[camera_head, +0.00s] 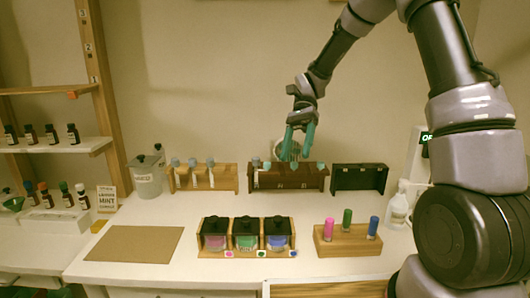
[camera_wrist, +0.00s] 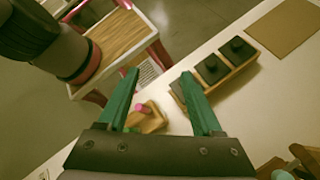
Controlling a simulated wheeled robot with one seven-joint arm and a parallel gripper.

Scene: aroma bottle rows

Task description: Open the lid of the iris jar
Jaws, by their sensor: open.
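Three glass jars with black knobbed lids stand in a wooden holder (camera_head: 246,255) on the white table. Their contents look pink (camera_head: 214,242), green (camera_head: 246,242) and blue (camera_head: 276,241). All three lids are on. I cannot read a name that tells which is the iris jar. In the wrist view the black lids show at upper right (camera_wrist: 212,68). My gripper (camera_head: 301,142) has green fingers; it is open and empty, raised above the back of the table, apart from the jars. The open fingers also show in the wrist view (camera_wrist: 160,74).
A wooden block (camera_head: 347,241) with pink, green and blue vials stands right of the jars. Vial racks (camera_head: 203,178) line the back, with a dark rack (camera_head: 358,178) at right. A brown mat (camera_head: 134,244) lies at left. A white bottle (camera_head: 397,207) stands at right.

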